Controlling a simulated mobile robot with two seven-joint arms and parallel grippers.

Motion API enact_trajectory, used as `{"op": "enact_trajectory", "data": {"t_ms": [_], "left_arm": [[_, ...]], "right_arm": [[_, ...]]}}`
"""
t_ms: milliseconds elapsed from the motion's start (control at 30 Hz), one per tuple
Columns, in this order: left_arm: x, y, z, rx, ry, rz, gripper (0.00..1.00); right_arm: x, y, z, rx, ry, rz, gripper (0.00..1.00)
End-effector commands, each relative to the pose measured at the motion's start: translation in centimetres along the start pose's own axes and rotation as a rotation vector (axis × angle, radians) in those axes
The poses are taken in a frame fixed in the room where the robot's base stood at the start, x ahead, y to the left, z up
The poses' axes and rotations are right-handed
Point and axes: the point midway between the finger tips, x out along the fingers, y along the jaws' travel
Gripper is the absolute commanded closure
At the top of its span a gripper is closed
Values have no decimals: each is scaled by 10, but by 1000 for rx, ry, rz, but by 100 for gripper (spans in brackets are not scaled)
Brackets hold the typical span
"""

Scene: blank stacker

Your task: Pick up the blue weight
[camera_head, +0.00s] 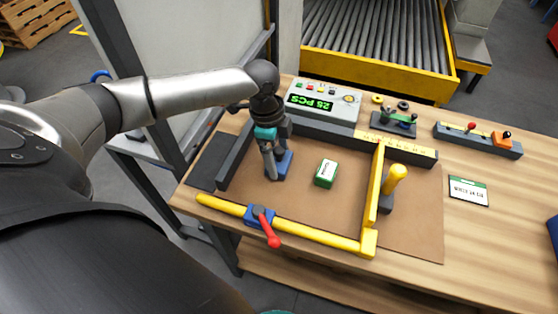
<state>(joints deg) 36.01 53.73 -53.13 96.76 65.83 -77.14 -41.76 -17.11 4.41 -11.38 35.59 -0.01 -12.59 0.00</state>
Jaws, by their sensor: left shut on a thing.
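The blue weight (285,165) is a small blue block on the brown mat, in the left part of the yellow-framed area. My left gripper (277,165) points down over it and is shut on it. The fingers cover part of the block, and I cannot tell whether it touches the mat. My right gripper is not in view.
A green and white block (326,173) lies just right of my left gripper. A yellow bar with a red-handled clamp (265,222) runs along the front. A yellow upright fence (374,190) stands at right, and a counter display (322,102) stands behind.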

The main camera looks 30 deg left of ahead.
Motion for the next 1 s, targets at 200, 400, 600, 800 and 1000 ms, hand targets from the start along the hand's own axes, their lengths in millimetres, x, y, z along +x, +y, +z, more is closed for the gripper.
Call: {"op": "enact_trajectory", "data": {"t_ms": [200,400,600,800,1000], "left_arm": [[0,0,0,-1,0,0,65],[0,0,0,-1,0,0,88],[-1,0,0,-1,0,0,100],[-2,-2,-1,-1,3,-5,100],[-15,-3,-3,-1,4,-8,100]], "right_arm": [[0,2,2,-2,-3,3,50],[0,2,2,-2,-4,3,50],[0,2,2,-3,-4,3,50],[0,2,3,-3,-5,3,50],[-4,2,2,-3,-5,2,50]]}}
